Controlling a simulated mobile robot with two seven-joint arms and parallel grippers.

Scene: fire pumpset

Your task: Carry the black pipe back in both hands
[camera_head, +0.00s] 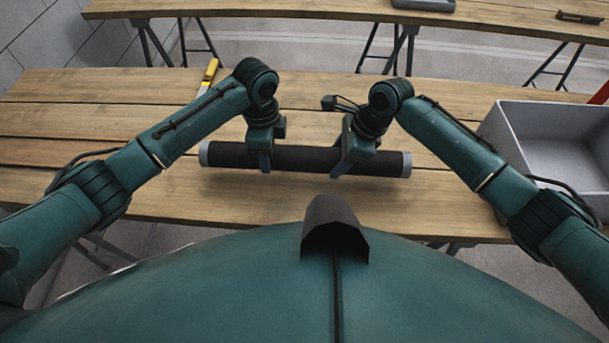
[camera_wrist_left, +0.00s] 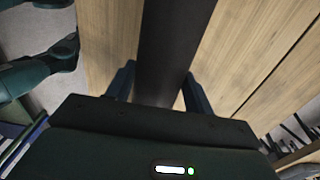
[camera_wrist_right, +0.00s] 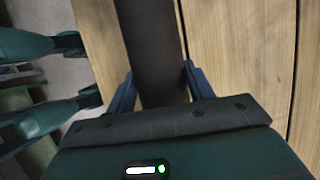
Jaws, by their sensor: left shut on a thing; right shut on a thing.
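The black pipe (camera_head: 305,159) with grey end rings lies level across the front of the wooden table in the head view. My left gripper (camera_head: 264,160) is shut on it left of its middle. My right gripper (camera_head: 344,166) is shut on it right of its middle. The pipe runs between the blue fingers in the left wrist view (camera_wrist_left: 165,60) and in the right wrist view (camera_wrist_right: 152,50). I cannot tell whether the pipe touches the table top or hangs just above it.
The wooden table (camera_head: 90,120) is mostly bare. A yellow-handled tool (camera_head: 208,76) lies behind the left arm. A grey open bin (camera_head: 558,112) stands at the right. A second table (camera_head: 300,8) with a grey tray (camera_head: 424,4) is at the back.

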